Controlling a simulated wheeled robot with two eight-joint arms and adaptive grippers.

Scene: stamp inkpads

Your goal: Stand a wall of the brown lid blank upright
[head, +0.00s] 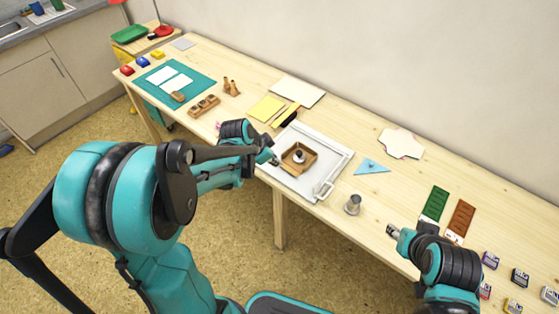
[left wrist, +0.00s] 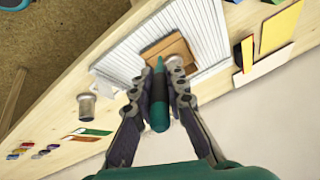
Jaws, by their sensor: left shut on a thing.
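The brown lid blank (head: 311,165) lies on the white ridged board (head: 330,150), with a small dark-and-white knobbed piece (head: 299,156) on its middle. Some of its edges look raised, but I cannot tell which walls are fully upright. My left gripper (head: 274,159) is at the blank's left side. In the left wrist view the left gripper (left wrist: 159,88) is shut on a teal pointed tool (left wrist: 159,115). Its tip overlaps the blank (left wrist: 172,46) there; contact is unclear. My right gripper (head: 391,230) is off to the right, near the table's front edge, its fingers too small to judge.
A metal cylinder (head: 352,205) stands right of the board, near the front edge. A blue triangle (head: 371,167) and white cut sheet (head: 401,143) lie beyond. Yellow sheets (head: 266,107) lie behind the board. A wooden holder (head: 204,106) is left. Inkpads (head: 520,278) are far right.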

